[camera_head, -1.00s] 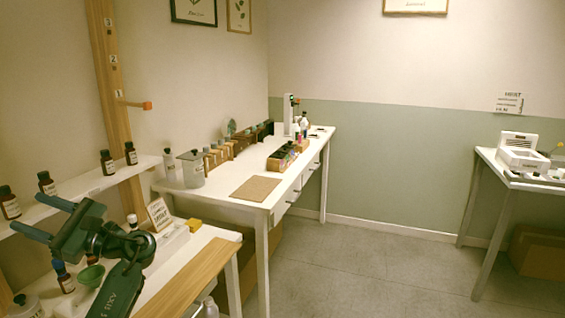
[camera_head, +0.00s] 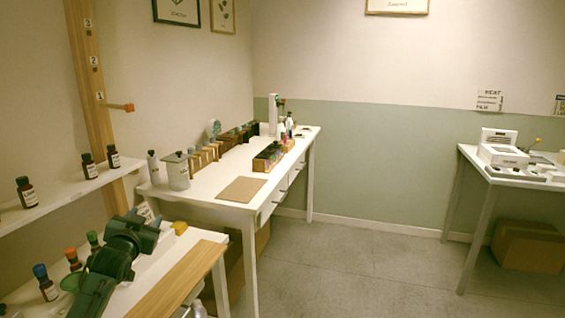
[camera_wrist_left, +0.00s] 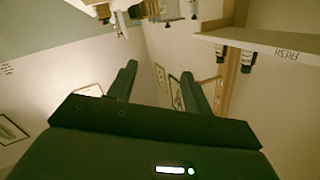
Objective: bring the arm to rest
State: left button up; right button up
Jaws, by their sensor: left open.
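My left gripper (camera_head: 135,233) is folded low over the near bench at the lower left of the head view, below the shelf. Its fingers are hard to make out there. In the left wrist view its two dark fingers (camera_wrist_left: 158,69) stand apart with nothing between them, so it is open and empty. My right gripper is not in view.
Brown bottles (camera_head: 89,166) stand on the white shelf (camera_head: 58,198). Bottles with blue (camera_head: 46,283), orange (camera_head: 73,259) and green (camera_head: 93,241) caps stand close beside my left arm. A white table (camera_head: 215,183) lies beyond; the floor (camera_head: 360,268) to the right is clear.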

pick_arm(q)
jog(key=s+d+f+g+h, duration=0.1)
jog(key=s+d+f, duration=0.3)
jog(key=f, duration=0.2)
jog(key=s+d+f+g+h, duration=0.1)
jog(key=s+d+f, duration=0.25)
jog(key=f, duration=0.35)
jog(key=s+d+f+g+h, duration=0.1)
jog(key=s+d+f, duration=0.3)
jog(key=s, duration=0.6)
jog(key=s+d+f+g+h, duration=0.1)
jog(key=s+d+f, duration=0.4)
jog(key=s, duration=0.6)
jog(key=s+d+f+g+h, duration=0.1)
jog(key=s+d+f, duration=0.4)
jog(key=s, duration=0.6)
jog(key=shift+s+g+h, duration=0.15)
jog(key=shift+g+h, duration=0.15)
jog(key=shift+g, duration=0.5)
